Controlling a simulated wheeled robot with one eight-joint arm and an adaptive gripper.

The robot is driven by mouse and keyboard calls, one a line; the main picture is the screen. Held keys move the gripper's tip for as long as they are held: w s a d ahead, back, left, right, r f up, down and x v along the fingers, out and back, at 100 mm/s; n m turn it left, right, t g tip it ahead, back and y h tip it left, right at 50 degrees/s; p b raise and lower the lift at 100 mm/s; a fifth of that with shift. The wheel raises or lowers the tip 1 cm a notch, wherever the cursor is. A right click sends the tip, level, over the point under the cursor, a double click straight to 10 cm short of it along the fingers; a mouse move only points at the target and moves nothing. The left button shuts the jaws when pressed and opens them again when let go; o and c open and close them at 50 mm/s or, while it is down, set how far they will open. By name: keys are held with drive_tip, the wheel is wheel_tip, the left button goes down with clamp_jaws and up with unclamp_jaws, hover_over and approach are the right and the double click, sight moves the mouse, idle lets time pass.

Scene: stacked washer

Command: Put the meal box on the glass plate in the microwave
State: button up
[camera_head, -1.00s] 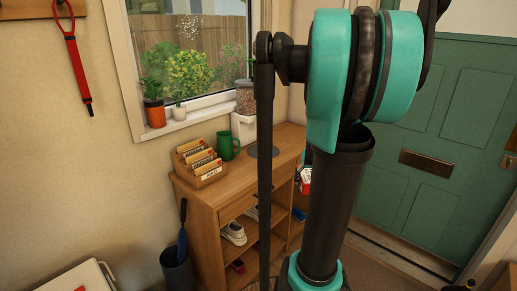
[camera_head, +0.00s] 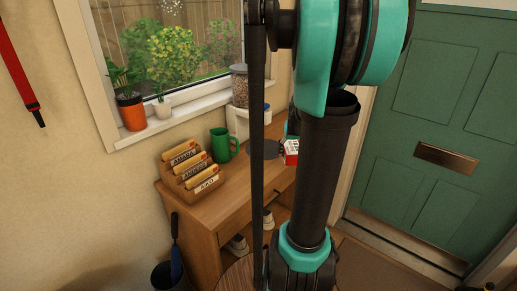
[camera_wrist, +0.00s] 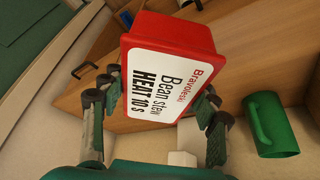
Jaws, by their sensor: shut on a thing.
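The meal box is a red tub with a white label reading "Bean stew HEAT 10 s". It fills the upper middle of the wrist view (camera_wrist: 172,75), tilted in the picture, between the two fingers of my gripper (camera_wrist: 160,95), which is shut on it. In the head view a small red and white part of the meal box (camera_head: 291,151) shows beside my arm, over the wooden cabinet; the arm hides the rest. Neither the microwave nor its glass plate is in view.
Potted plants stand on the windowsill. A bin (camera_head: 168,276) stands at the cabinet's left. A green door (camera_head: 440,110) is at right.

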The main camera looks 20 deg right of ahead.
hover_over(258, 155)
drive_tip(key=s, duration=0.2)
drive_tip(key=shift+x, duration=1.15)
drive_tip(key=shift+s+f, duration=0.2)
drive_tip(key=shift+f, duration=1.85)
drive_tip(key=shift+w+a+f, duration=0.1)
drive_tip(key=shift+a+f, duration=0.05)
drive_tip(key=shift+f, duration=0.25)
drive_tip(key=o, duration=1.4)
drive_tip(key=shift+f, duration=0.1)
drive_tip(key=shift+c, duration=0.2)
